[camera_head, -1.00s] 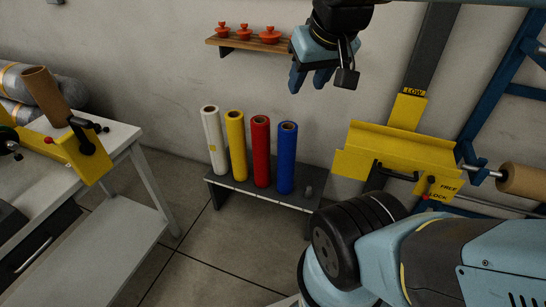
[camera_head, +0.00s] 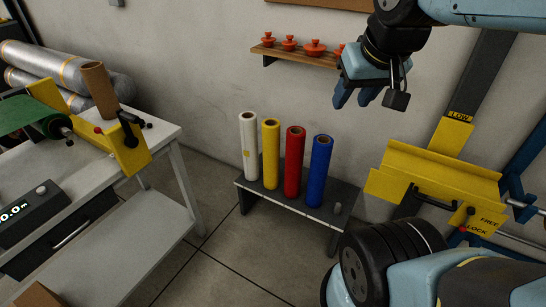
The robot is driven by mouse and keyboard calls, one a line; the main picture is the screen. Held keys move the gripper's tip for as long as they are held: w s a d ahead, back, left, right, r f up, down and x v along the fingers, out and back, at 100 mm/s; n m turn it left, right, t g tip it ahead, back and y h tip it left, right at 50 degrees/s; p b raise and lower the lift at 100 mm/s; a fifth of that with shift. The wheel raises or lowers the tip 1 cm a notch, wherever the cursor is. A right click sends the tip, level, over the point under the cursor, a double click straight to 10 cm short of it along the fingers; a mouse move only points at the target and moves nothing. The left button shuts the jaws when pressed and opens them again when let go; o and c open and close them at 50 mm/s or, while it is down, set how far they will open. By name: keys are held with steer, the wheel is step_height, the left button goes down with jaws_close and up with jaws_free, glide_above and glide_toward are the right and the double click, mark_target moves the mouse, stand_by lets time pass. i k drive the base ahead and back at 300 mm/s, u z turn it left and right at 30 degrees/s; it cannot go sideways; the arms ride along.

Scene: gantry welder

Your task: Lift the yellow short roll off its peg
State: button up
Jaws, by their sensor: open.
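The yellow short roll (camera_head: 271,155) stands upright on a low dark bench (camera_head: 245,187) against the wall. It is second from the left in a row, between a white roll (camera_head: 249,147) and a red roll (camera_head: 294,162), with a blue roll (camera_head: 320,172) at the right. The peg under the yellow roll is hidden by the roll. My gripper (camera_head: 354,104) is open and empty. In the picture it is above and to the right of the rolls, well apart from them, with its fingers pointing down.
A wall shelf (camera_head: 290,58) with several red knobbed pieces is behind my gripper. A yellow bracket (camera_head: 430,175) is at right. A white table (camera_head: 165,135) with a yellow holder (camera_head: 125,152) is at left. Floor between is clear.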

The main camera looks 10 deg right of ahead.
mark_target(271, 127)
steer(key=k, duration=0.6)
steer(key=z, duration=0.65)
steer(key=i, duration=1.5)
steer(key=u, duration=0.55)
